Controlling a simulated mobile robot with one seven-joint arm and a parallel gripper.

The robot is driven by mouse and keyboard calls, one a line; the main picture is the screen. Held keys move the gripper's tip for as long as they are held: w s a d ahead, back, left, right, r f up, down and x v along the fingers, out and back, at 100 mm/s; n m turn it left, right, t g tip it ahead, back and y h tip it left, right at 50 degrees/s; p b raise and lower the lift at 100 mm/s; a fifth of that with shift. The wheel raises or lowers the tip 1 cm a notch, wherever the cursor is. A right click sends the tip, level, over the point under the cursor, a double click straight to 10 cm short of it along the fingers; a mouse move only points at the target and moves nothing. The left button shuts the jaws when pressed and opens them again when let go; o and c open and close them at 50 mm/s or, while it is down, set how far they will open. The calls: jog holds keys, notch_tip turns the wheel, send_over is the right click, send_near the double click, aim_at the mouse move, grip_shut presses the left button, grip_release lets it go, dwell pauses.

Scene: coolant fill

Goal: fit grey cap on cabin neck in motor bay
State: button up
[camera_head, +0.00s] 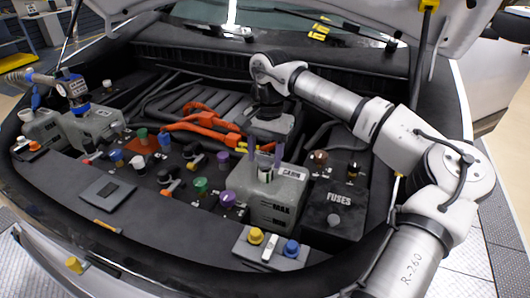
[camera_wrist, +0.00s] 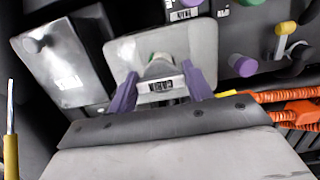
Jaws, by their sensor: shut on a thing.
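My gripper (camera_head: 265,162), with purple fingers, points down over the grey tank (camera_head: 290,188) at the bay's front right. It is shut on a small pale cap-like piece (camera_head: 265,177), which sits at the tank's top. In the wrist view my gripper (camera_wrist: 160,74) has a finger on each side of that piece. A bit of green shows beside the piece, and a CABIN label (camera_wrist: 162,86) lies between the fingers. The tank (camera_wrist: 203,38) spreads out beneath. The fingers hide part of the neck, so I cannot tell whether the piece is seated on it.
The black FUSES box (camera_head: 338,208) stands right of the tank. A small tray (camera_head: 250,250) with a yellow and a blue cap is in front. Green (camera_head: 200,186) and purple (camera_head: 228,199) caps stand close left. Orange cables (camera_head: 205,128) run behind. Another grey tank (camera_head: 98,128) is far left.

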jog(key=shift+f+b, duration=0.7)
jog(key=shift+f, duration=0.55)
jog(key=o, duration=1.1)
jog(key=shift+r, duration=0.1)
jog(key=shift+c, duration=0.2)
jog(key=shift+r, duration=0.1)
notch_tip(320, 180, up, 14)
jog(key=w, duration=0.1)
jog(key=shift+w+d+f+b, duration=0.2)
jog(key=shift+d+b, duration=0.15)
jog(key=shift+b, duration=0.1)
